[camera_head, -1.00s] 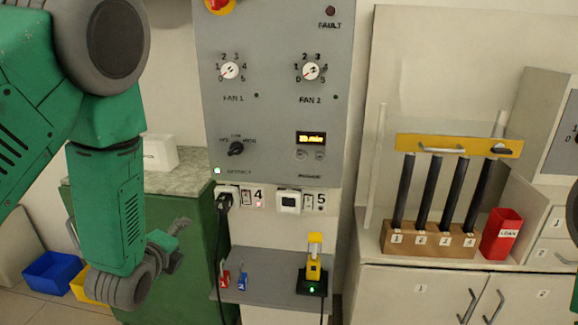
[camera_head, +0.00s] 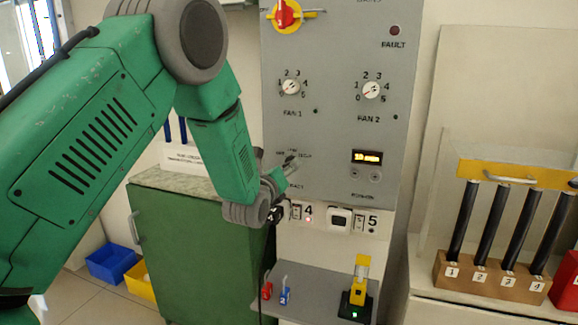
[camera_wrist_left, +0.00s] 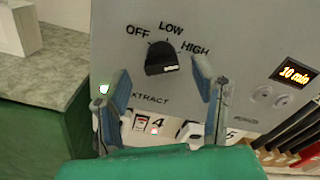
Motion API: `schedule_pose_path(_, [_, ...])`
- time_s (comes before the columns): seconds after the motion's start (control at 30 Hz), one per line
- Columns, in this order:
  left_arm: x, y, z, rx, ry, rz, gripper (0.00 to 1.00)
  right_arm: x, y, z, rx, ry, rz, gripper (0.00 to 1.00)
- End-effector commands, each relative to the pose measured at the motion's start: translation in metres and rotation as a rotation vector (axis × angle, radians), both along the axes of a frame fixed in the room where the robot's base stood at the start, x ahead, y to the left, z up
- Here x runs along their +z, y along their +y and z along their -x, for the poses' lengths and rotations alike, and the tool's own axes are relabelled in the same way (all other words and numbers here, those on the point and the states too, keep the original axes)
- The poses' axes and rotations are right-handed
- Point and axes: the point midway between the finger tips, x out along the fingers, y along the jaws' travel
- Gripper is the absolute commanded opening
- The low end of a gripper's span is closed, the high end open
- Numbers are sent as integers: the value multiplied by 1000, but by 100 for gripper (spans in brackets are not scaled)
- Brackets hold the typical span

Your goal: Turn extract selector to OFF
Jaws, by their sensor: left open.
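The extract selector (camera_wrist_left: 162,58) is a black knob on the grey panel (camera_wrist_left: 235,25), seen in the left wrist view under the labels OFF, LOW and HIGH. A pale mark shows on its lower right side; I cannot tell for certain which label it points to. My left gripper (camera_wrist_left: 160,72) is open, its two blue-grey fingers to the left and right of the knob in that view. No contact shows. My right gripper is out of view.
Switches and sockets (camera_head: 340,219) line the panel's bottom, above a grey shelf (camera_head: 318,291). A green cabinet (camera_head: 195,250) stands left.

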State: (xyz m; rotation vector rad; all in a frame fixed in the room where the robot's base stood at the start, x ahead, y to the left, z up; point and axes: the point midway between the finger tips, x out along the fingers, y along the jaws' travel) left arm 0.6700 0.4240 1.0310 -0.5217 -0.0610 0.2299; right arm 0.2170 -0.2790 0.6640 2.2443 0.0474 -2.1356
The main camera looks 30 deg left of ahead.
Motion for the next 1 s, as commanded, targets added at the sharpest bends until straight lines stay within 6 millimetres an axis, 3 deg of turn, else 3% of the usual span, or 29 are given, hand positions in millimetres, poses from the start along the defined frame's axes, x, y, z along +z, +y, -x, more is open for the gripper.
schedule_pose_path(0.23, [-1, 9, -29, 1, 0, 3, 53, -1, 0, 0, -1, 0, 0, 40])
schedule_pose_path(0.6, [0, 10, -34, 1, 0, 2, 53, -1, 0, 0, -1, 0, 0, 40])
schedule_pose_path(0.73, [-1, 10, -34, 0, 1, 1, 8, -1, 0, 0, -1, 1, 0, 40])
schedule_pose_path(0.77, [-1, 10, -34, 1, 2, 1, 3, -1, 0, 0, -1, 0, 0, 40])
schedule_pose_path(1.0, [-2, 10, -34, 0, 2, 9, 3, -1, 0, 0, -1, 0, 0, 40])
